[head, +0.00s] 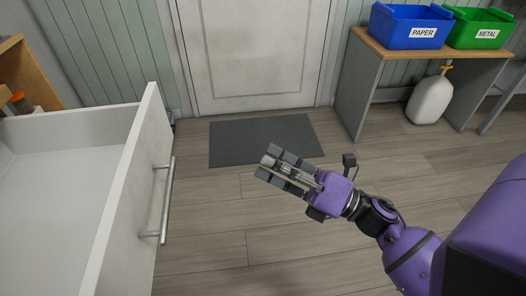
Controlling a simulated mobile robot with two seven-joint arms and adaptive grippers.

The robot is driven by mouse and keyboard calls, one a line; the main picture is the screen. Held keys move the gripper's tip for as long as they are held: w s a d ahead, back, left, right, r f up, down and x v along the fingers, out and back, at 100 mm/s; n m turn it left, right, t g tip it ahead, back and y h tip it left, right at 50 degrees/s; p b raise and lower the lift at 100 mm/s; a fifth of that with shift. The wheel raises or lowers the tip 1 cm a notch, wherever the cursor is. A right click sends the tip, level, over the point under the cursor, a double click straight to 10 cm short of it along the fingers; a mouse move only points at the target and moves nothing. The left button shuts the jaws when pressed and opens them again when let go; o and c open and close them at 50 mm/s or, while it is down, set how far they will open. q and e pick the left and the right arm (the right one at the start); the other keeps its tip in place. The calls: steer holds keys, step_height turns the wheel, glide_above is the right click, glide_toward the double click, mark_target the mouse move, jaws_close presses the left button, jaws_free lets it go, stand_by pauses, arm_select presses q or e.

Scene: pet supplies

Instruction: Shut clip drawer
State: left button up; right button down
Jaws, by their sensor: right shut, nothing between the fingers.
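A white drawer (122,215) stands pulled open at the left of the head view. Its inside floor, as far as it shows, is bare. A silver bar handle (167,203) runs along its front panel, on the right-hand side. My right gripper (268,167) is shut and empty. It is held over the floor to the right of the drawer front, apart from the handle. The purple right arm reaches in from the lower right. My left gripper is not in view. The rest of the drawer's cabinet is out of the picture.
A grey mat (228,143) lies before a closed white door (255,55). At the back right a wooden-topped table (383,50) holds a blue PAPER bin (408,28) and a green METAL bin (480,30). A white jug (430,100) stands under it. The floor between drawer and arm is clear.

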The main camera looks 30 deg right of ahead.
steer(key=s+a+n+g+y, duration=0.55)
steer(key=s+n+g, duration=0.3)
steer(key=n, duration=0.85)
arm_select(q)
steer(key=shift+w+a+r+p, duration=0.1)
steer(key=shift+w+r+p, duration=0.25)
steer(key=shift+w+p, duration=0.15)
arm_select(e)
steer(key=f+x, duration=0.1)
steer(key=x, duration=1.3)
steer(key=shift+w+a+m, duration=0.25)
steer(key=shift+w+m, duration=0.05)
steer(key=shift+a+f+g, duration=0.1)
steer(key=shift+g, duration=0.15)
